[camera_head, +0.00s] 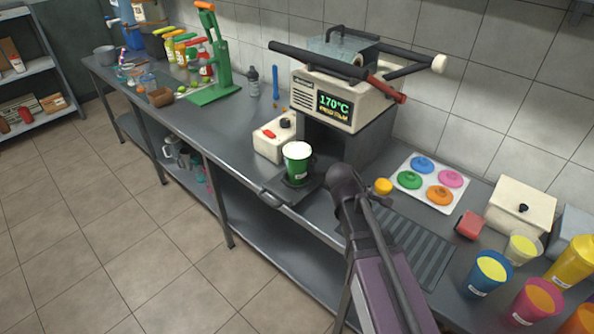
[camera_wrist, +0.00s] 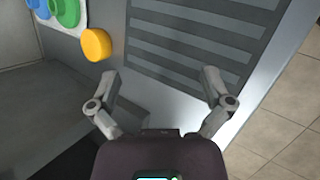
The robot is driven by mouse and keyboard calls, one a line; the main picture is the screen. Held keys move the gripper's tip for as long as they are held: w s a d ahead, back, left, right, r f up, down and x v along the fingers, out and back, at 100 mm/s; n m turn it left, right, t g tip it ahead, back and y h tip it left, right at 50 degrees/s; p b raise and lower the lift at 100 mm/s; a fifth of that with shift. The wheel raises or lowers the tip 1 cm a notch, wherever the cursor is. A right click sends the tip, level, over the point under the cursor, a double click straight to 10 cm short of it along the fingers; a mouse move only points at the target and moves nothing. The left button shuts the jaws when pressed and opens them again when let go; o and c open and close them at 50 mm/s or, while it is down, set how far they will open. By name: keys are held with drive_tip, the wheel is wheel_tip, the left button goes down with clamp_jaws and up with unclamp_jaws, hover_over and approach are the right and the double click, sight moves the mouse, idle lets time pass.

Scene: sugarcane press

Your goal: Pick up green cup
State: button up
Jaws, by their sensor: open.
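The green cup (camera_head: 297,163) stands upright on a dark tray at the front edge of the counter, below the machine with the 170°C display. It has a white top or white contents and a small pale label. My gripper is open and empty in the wrist view (camera_wrist: 162,88), over the counter beside the ribbed drain mat. In the head view my arm reaches up from the bottom, and its end is just right of the green cup; the fingers are hard to make out there. The green cup does not show in the wrist view.
The heated press (camera_head: 340,95) stands behind the cup, with a white box (camera_head: 273,138) at its left. A yellow knob-like object (camera_wrist: 97,45) lies near my left finger. Colored lids on a white board (camera_head: 405,189) and several filled cups stand to the right.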

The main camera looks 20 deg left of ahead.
sight(291, 176)
drive_tip(key=a+n+t, duration=0.1)
drive_tip(key=a+n, duration=0.1)
drive_tip(key=a, duration=0.2)
drive_tip(key=a+n+t+b, duration=0.1)
drive_tip(key=a+n, duration=0.2)
drive_tip(key=a, duration=0.2)
drive_tip(key=a+n+t+b, duration=0.1)
drive_tip(key=a+n+t, duration=0.1)
drive_tip(key=a, duration=0.2)
drive_tip(key=shift+w+a+r+n, duration=0.25)
drive_tip(key=shift+a+r+n, duration=0.1)
drive_tip(key=shift+a+n, duration=0.05)
drive_tip(key=s+a+r+n+t+b, duration=0.1)
drive_tip(key=s+a+n+t, duration=0.1)
drive_tip(key=a+n, duration=0.2)
drive_tip(key=s+a+r+n+t+y+b, duration=0.1)
drive_tip(key=a+n, duration=0.3)
drive_tip(key=a, duration=0.7)
drive_tip(key=shift+s+r+t+b, duration=0.2)
drive_tip(key=shift+s+t+b, duration=0.15)
drive_tip(key=shift+s+t, duration=0.25)
drive_tip(key=shift+w+d+f, duration=0.1)
drive_tip(key=shift+w, duration=0.1)
drive_tip(key=b+x, duration=0.3)
drive_tip(key=x, duration=0.4)
drive_tip(key=shift+w+d+f, duration=0.2)
drive_tip(key=shift+w+d, duration=0.05)
drive_tip(key=shift+w, duration=0.4)
